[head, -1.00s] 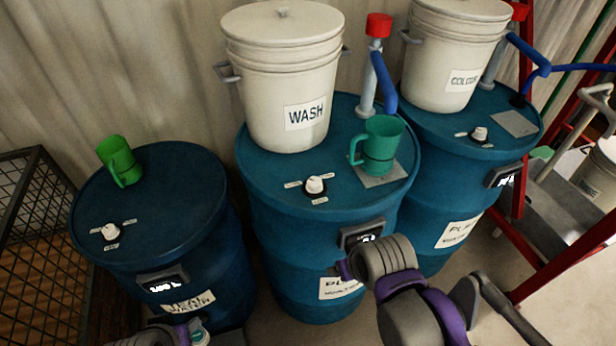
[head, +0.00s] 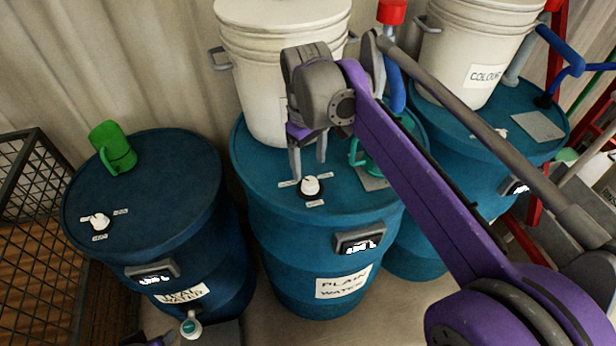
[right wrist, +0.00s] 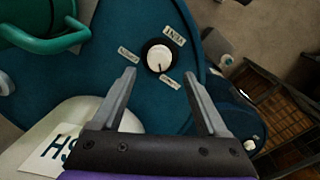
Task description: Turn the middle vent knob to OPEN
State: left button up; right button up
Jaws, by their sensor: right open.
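The middle vent knob (head: 310,186) is a small white knob with a dark base on the lid of the middle blue drum (head: 330,207). My right gripper (head: 308,172) is open and points down just behind the knob, beside the WASH bucket. In the right wrist view the knob (right wrist: 158,58) lies a little beyond the gap between the open fingertips (right wrist: 159,75), apart from both. Which label the knob points to, I cannot tell.
The white WASH bucket (head: 262,75) stands close behind my right gripper. A teal mug (head: 357,153), partly hidden by my arm, stands right of the knob. The left drum (head: 150,190) carries a green mug (head: 113,148) and another knob (head: 97,220). The lid before the middle knob is clear.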

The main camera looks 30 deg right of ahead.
aim_at(310, 181)
notch_tip(310, 181, down, 6)
jog(key=shift+d+r, duration=0.1)
jog(key=shift+d, duration=0.05)
jog(key=shift+w, duration=0.1)
grip_shut()
dwell(0.4)
